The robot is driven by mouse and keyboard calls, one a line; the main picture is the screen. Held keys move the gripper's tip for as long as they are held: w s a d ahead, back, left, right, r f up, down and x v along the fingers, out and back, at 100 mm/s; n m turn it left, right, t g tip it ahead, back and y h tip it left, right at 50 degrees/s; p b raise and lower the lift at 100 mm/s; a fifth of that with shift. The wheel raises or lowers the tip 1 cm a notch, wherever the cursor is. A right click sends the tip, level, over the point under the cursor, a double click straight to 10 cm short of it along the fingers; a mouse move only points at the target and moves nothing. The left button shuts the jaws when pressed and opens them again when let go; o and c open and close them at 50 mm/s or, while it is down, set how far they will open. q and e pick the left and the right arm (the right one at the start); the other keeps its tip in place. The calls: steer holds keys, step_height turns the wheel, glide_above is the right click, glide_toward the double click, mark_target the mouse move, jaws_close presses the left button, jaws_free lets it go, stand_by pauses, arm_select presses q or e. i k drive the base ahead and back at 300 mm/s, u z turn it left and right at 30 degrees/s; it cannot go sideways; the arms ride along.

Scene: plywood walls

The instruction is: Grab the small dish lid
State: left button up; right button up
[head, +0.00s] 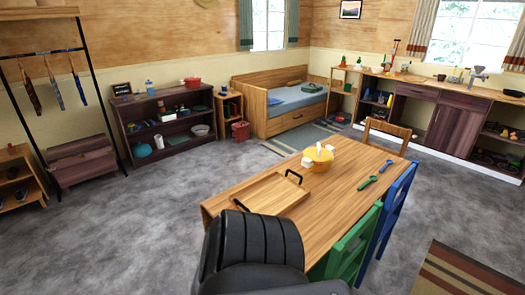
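A black part of my own body covers the bottom middle of the view and hides the near left part of the table. Neither of my grippers is in view.
A wooden tray (272,193) with black handles lies left of the dish. Green (366,182) and blue (385,167) utensils lie to its right. Green (350,250), blue (390,210) and wooden (387,135) chairs stand around the table. Grey floor is open at left.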

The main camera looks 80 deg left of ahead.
mark_target(318, 155)
steer(key=u, duration=0.55)
steer(key=i, duration=2.1)
steer(key=u, duration=0.75)
